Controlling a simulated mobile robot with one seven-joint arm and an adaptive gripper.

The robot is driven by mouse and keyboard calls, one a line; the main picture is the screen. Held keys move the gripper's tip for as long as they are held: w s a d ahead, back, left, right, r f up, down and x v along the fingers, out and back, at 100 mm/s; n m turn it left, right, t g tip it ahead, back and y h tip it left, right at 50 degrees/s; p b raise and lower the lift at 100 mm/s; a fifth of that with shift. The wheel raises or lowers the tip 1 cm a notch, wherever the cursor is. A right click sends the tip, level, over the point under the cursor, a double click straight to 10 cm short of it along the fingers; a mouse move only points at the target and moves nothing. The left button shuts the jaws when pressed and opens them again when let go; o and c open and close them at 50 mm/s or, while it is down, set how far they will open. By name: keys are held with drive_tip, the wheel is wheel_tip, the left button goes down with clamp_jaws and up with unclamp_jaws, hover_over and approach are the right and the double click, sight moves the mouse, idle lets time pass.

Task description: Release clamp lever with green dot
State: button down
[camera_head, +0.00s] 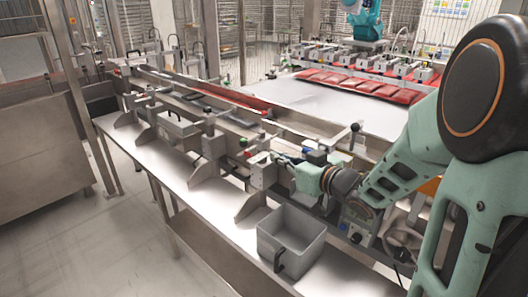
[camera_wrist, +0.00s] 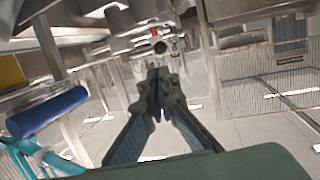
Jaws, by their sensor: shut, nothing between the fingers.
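My gripper (camera_head: 284,160) is at the near side of the conveyor rail, beside a metal clamp block (camera_head: 262,171). In the wrist view the two fingers of my gripper (camera_wrist: 158,112) come together and are shut with nothing held. I cannot tell which lever carries the green dot. Whether my gripper touches the clamp is unclear.
A grey open bin (camera_head: 291,243) stands on the white bench in front of the rail. Other clamp blocks and black-knobbed levers (camera_head: 356,127) line the rail. Red packs (camera_head: 350,84) lie on the machine behind. The left floor is free.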

sight(246, 145)
drive_tip(key=x, duration=1.3)
drive_tip(key=shift+w+a+b, duration=0.1)
drive_tip(key=shift+w+b, duration=0.05)
drive_tip(key=shift+b, duration=0.25)
drive_tip(key=shift+a+f+b, duration=0.15)
drive_tip(key=shift+a+b, duration=0.1)
drive_tip(key=shift+b, duration=0.6)
